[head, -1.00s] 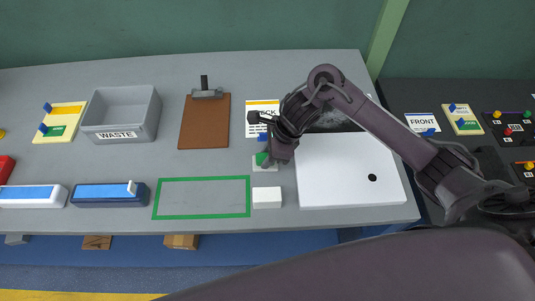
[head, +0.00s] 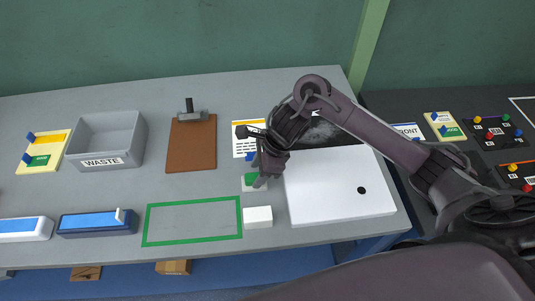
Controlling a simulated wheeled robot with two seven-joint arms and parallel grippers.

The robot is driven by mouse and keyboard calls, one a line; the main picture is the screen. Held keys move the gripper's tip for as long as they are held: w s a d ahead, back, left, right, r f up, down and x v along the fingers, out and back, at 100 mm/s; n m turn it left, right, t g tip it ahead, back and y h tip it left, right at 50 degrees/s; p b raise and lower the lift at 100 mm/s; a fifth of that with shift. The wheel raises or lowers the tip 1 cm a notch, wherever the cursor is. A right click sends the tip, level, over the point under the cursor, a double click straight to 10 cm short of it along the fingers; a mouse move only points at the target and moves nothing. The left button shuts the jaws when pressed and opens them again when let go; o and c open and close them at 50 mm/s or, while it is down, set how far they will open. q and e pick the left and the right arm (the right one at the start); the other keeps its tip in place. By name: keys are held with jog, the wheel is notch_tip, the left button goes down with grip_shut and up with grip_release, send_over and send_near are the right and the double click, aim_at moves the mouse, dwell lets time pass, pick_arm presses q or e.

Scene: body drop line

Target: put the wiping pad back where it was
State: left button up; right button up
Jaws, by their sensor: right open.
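A small pad with a green top and pale base, which looks like the wiping pad (head: 249,182), lies on the grey table in the head view. It sits just behind a plain white block (head: 258,217) and left of a white panel. My right gripper (head: 259,180) is open and right at the pad, its fingers hiding part of it. I cannot tell whether they touch it. My left gripper is not in view.
A white panel (head: 335,195) with a black hole lies at right, with a smudged black area (head: 325,132) behind it. A green outlined rectangle (head: 192,240) is empty.

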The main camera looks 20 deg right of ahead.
jog(key=v, duration=1)
jog(key=shift+s, duration=0.1)
